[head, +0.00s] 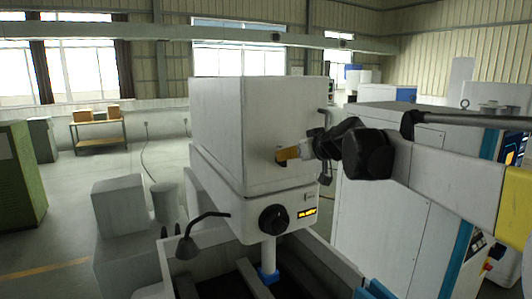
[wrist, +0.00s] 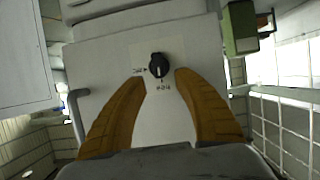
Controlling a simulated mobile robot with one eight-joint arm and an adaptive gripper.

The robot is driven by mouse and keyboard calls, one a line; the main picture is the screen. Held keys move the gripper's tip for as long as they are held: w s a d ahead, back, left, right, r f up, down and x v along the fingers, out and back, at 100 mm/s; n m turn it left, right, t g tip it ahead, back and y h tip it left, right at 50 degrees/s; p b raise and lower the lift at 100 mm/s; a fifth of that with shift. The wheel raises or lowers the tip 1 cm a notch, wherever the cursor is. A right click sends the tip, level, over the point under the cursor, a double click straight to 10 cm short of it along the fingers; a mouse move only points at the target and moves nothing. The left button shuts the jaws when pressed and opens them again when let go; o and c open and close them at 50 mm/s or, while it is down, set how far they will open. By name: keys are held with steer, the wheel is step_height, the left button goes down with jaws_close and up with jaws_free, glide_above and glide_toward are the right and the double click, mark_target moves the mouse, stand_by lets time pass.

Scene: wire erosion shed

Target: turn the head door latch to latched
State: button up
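The head door latch (wrist: 157,66) is a small black knob on the white door face (wrist: 200,40) of the machine head. A pale mark on it points down in the wrist view, toward the lower of two small labels. The labels are too blurred to read. My gripper (wrist: 161,77) has its two orange fingers spread, with the knob just beyond and between the tips; I see no touch. In the head view my gripper (head: 284,154) is close to the front of the white machine head (head: 230,120), and its fingers mostly hide the latch.
A large black dial (head: 272,218) and a yellow display (head: 306,212) sit on the lower head. A black bent lamp arm (head: 205,218) stands at left. A white cabinet (head: 385,220) is close on the right, under my arm. A handle (wrist: 76,115) shows at left in the wrist view.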

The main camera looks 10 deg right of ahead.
steer(key=shift+p+x, duration=0.3)
steer(key=shift+x, duration=1.7)
jaws_close()
